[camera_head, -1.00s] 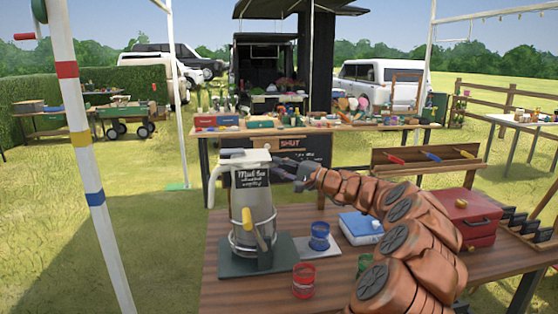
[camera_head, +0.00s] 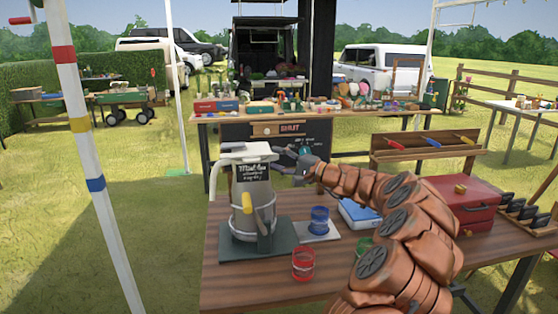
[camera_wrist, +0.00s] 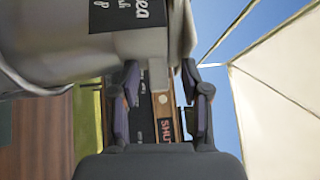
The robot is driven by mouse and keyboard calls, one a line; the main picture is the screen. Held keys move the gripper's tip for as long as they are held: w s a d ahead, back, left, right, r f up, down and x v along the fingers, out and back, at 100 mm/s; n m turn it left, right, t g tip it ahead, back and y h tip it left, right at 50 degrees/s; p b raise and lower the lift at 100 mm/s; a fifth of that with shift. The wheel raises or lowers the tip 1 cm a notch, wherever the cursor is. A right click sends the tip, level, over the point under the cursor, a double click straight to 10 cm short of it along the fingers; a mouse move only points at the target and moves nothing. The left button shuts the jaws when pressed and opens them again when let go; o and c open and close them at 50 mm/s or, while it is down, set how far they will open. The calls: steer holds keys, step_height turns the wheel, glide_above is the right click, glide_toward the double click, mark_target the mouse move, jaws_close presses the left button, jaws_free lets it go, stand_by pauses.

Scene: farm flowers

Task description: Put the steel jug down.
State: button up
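The steel jug (camera_head: 264,203), with a cream lid and handle and a black "Mint tea" label, stands upright on a dark grey-green mat (camera_head: 232,250) on the brown wooden table. A yellow lever shows low on its front. My gripper (camera_head: 283,160) is at the jug's upper right side, close to the lid. In the wrist view, the jug (camera_wrist: 100,50) fills the upper left. My two fingers (camera_wrist: 162,92) stand apart there, with background showing between them. Their tips are near the jug's edge; whether they touch it is unclear.
A blue cup (camera_head: 319,219) on a grey pad and a red cup (camera_head: 303,263) stand right of the jug. A blue box (camera_head: 359,212), partly hidden green cup and red toolbox (camera_head: 461,202) are farther right. The table's front-left part is bare.

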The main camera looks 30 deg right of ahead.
steer(key=b+v, duration=0.1)
steer(key=v, duration=1.1)
steer(key=shift+b, duration=0.35)
